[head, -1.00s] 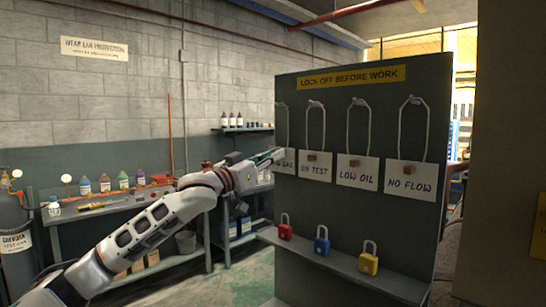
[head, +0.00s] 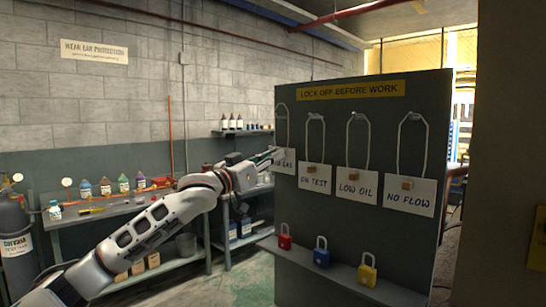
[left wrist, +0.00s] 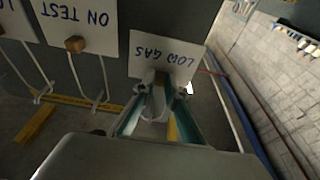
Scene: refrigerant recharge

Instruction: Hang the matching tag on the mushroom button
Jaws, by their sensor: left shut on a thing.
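The white LOW GAS tag (head: 284,158) is at the left edge of the dark board, its cord loop rising above it. It shows upside down in the left wrist view (left wrist: 150,52). My left gripper (head: 273,154) is shut on this tag at its small block, with both fingers (left wrist: 160,88) on either side of it in the left wrist view. I cannot tell whether the loop is off its peg. Tags ON TEST (head: 314,178), LOW OIL (head: 355,185) and NO FLOW (head: 409,194) hang to the right. No mushroom button is in view. My right gripper is not in view.
Red (head: 285,242), blue (head: 321,257) and yellow (head: 367,274) padlocks stand on the board's ledge (head: 340,282). A bench (head: 125,208) with bottles stands behind my left arm. A gas cylinder (head: 14,235) is at far left. Green floor between bench and board is clear.

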